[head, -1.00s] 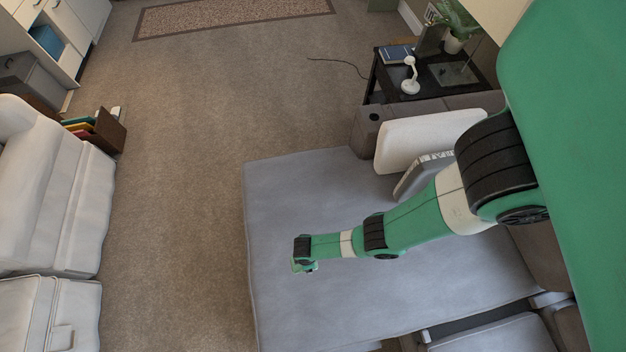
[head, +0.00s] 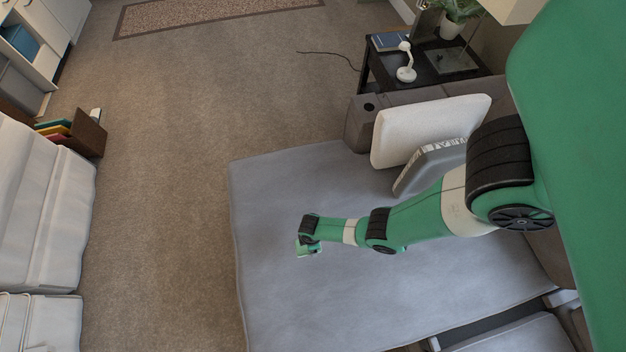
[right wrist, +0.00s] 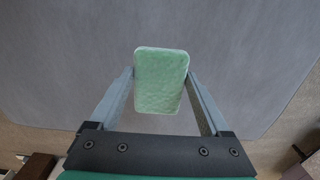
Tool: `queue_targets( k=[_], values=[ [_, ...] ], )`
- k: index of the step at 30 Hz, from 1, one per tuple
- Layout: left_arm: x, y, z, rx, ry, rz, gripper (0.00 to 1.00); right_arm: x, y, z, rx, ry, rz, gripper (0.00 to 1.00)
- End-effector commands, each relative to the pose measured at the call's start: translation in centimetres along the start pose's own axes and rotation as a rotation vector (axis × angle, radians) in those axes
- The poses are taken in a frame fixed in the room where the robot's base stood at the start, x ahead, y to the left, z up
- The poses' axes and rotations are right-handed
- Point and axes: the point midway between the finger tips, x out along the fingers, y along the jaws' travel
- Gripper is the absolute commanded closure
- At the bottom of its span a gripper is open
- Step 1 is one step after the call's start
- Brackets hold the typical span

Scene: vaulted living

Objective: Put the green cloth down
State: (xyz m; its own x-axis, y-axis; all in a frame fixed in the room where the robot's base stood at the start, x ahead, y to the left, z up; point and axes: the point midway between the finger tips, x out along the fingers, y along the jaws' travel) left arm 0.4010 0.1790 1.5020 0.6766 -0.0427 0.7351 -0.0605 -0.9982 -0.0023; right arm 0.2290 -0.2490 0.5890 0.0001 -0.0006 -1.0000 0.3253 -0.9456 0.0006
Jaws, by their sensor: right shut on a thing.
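The green cloth (right wrist: 160,80) is a pale green folded pad with rounded corners in the right wrist view. My right gripper (right wrist: 160,78) is shut on it, one finger at each side. In the head view my right gripper (head: 307,250) is over the left part of the grey sofa seat (head: 270,300), and the cloth is too small there to tell from the green wrist. The cloth appears to be held above the seat; the height is hard to judge. My left gripper is not in view.
A white pillow (head: 425,130) and a grey cushion (head: 430,165) lean at the sofa's back. A dark side table (head: 440,62) stands behind, with a lamp (head: 406,65) and plant. White seating (head: 45,210) is on the left. Carpet (head: 165,200) between is clear.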

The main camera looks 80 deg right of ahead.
Motion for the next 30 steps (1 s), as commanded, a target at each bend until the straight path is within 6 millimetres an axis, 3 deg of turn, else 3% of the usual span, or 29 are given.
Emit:
queue_targets(
  k=[3, 6, 15, 23, 30],
  values=[
    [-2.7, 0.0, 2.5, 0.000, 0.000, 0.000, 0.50, 3.6, 2.8, 1.3, 0.009, 0.000, -0.001, 0.71],
    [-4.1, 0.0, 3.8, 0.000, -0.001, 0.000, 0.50, 5.3, 4.3, 1.9, 0.006, 0.001, 0.000, 0.71],
    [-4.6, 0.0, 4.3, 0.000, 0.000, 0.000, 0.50, 6.0, 5.5, 2.5, -0.001, 0.000, 0.000, 0.71],
    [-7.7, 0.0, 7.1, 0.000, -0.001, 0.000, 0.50, 10.1, 6.2, 2.8, -0.002, 0.000, 0.000, 0.71],
    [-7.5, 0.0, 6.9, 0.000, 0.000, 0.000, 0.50, 9.8, 6.1, 2.8, -0.002, 0.000, 0.000, 0.71]
  ],
)
